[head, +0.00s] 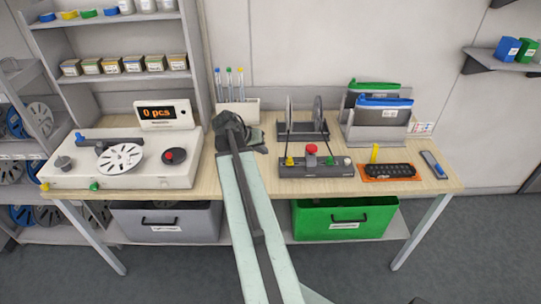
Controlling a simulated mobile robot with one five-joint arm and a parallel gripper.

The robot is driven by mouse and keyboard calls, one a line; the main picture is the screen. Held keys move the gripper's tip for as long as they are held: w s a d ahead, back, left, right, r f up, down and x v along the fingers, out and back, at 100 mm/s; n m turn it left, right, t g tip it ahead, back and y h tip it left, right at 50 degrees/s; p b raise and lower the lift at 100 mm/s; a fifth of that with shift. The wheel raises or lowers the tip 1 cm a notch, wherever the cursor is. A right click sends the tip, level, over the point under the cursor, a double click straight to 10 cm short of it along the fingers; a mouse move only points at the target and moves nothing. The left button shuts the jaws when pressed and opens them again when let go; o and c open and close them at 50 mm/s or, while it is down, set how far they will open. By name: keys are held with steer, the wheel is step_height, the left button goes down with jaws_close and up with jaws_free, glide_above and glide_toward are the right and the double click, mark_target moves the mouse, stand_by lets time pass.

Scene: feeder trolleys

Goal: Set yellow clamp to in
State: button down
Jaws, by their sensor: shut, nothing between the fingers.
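Several small yellow parts show, and I cannot tell for sure which is the yellow clamp. A yellow knob (44,187) sits at the front left edge of the white counting machine (150,178), left of a green knob (93,186). Another yellow part (289,161) is on the left of the grey reel device (315,171), beside a red button. A yellow upright piece (374,152) stands by the orange-edged black pad. Whether any is in or out is too small to tell. My gripper (235,126) is shut and empty above the table's middle, left of the reel device.
The wooden table (220,178) has bare strips along its front. A pen holder (238,113) stands behind my gripper. Grey racks with folders (380,110) stand at the back right. A grey bin (165,222) and a green bin (343,217) are below.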

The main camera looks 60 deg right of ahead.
steer(key=b, duration=0.6)
glide_toward(287, 161)
steer(key=w+f, duration=0.2)
steer(key=f, duration=0.2)
steer(key=shift+w+d, duration=0.15)
steer(key=shift+w, duration=0.25)
steer(key=s+d, duration=0.2)
steer(key=shift+s+d, duration=0.1)
steer(key=shift+s, duration=0.3)
steer(key=shift+s+d, duration=0.25)
steer(key=shift+s, duration=0.15)
